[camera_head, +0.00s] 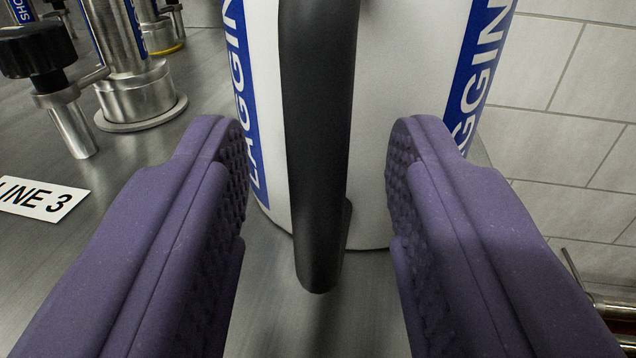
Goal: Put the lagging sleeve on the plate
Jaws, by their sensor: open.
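The lagging sleeve (400,110) is a white cylinder with blue bands lettered "LAGGIN". It stands upright on a grey metal surface, close in front of me, with its top out of view. A black handle (320,130) runs down its near side. My gripper (318,150) is open, with one purple padded finger on each side of the handle. Gaps show between the handle and both pads. No plate that I can identify for the sleeve shows in this view.
A steel pipe fitting on a round flange (137,100) stands at the left, with a black-knobbed valve (45,70) beside it. A "LINE 3" label (40,198) lies on the metal surface (110,170). A tiled wall (570,130) is at the right, with metal rods low down.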

